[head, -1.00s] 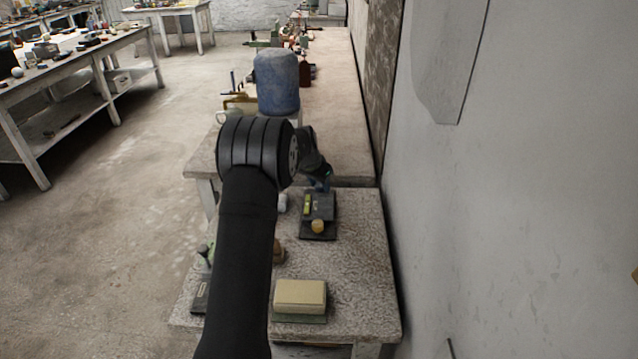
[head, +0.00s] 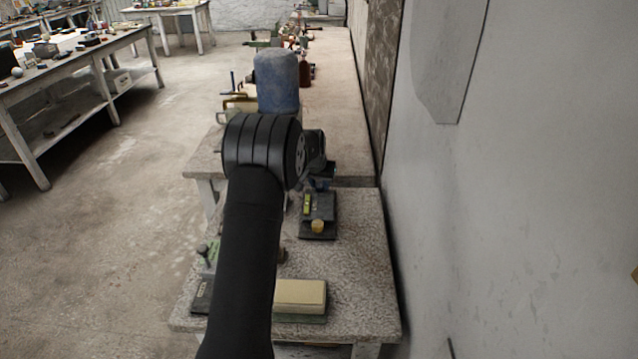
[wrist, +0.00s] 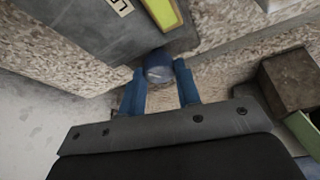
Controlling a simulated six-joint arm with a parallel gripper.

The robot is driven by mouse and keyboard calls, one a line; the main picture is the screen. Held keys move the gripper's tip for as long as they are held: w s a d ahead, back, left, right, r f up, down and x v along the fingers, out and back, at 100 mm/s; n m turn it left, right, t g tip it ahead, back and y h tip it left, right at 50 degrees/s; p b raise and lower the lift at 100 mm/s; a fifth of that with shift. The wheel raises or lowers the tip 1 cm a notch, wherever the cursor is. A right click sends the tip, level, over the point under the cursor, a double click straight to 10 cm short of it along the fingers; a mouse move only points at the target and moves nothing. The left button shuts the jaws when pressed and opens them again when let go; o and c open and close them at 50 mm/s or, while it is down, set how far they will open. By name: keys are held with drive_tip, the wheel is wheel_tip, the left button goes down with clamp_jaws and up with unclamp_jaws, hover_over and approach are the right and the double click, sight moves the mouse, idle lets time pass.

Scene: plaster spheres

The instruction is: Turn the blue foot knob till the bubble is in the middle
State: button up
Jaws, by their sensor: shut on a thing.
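A dark levelling plate (head: 330,206) lies on the stone-topped table. It carries a yellow-green level vial (head: 306,204) and a yellow knob (head: 318,227) at its near end. In the wrist view the vial (wrist: 163,13) is cut off by the top edge, and I cannot make out the bubble. The blue foot knob (wrist: 158,66) sits at the plate's edge, between the tips of my gripper's blue fingers (wrist: 160,76). My gripper is shut on it. In the head view my gripper (head: 320,184) is at the plate's far end, and my arm partly hides it.
A cream block on a green base (head: 300,297) lies at the table's near end, partly behind my arm. A large blue drum-shaped thing (head: 277,80) stands on the farther bench. The wall (head: 480,200) is close on the right. Bare tabletop (head: 360,250) lies right of the plate.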

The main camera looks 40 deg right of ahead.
sight(315, 202)
drive_tip(key=shift+n, duration=0.5)
drive_tip(key=o, duration=0.7)
drive_tip(key=v, duration=1.7)
drive_tip(key=shift+s+r, duration=0.15)
drive_tip(key=shift+s, duration=0.15)
